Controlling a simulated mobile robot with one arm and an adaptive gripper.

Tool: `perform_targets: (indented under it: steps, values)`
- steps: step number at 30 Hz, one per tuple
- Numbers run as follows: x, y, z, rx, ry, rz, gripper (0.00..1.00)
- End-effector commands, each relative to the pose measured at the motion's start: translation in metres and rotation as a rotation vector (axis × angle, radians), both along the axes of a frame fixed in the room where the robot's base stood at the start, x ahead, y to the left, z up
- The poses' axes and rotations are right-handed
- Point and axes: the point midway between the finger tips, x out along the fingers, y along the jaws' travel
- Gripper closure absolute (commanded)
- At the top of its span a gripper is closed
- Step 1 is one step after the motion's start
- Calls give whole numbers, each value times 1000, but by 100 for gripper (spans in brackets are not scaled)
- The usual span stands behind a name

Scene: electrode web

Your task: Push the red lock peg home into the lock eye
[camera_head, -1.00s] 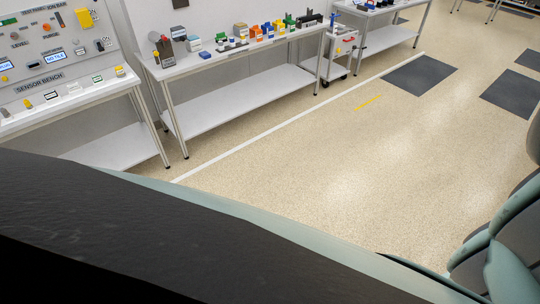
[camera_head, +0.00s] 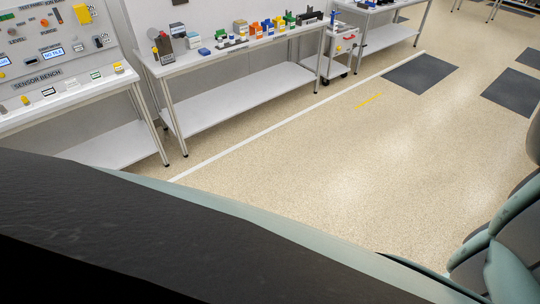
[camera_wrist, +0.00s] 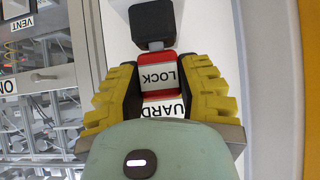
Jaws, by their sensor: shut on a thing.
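In the wrist view, the red lock peg (camera_wrist: 157,59) is a red block with a pale plate reading LOCK, upside down. My gripper (camera_wrist: 158,68), with yellow ribbed fingers and dark inner pads, is shut on it from both sides. A black block (camera_wrist: 152,20), which may be the lock eye, stands just beyond the peg's red end. The gripper, peg and eye do not show in the head view.
A white panel (camera_wrist: 190,18) lies behind the peg, with a partly hidden label ending in UARD. A cabinet front (camera_wrist: 40,80) is at left. The head view shows a sensor bench (camera_head: 85,98), a long table (camera_head: 220,60) with small parts, and open floor (camera_head: 330,150).

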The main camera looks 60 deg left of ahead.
Motion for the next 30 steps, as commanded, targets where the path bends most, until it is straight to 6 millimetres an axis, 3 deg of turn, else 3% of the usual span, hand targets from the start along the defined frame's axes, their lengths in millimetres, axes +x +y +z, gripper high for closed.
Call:
perform_targets:
  steps: [10, 11, 18, 30]
  values:
    - [1, 1, -7, -1, 0, 5, 100]
    - [1, 1, -6, -1, 0, 5, 59]
    - [1, 1, -6, 0, 0, 4, 35]
    - [1, 7, -1, 0, 1, 6, 35]
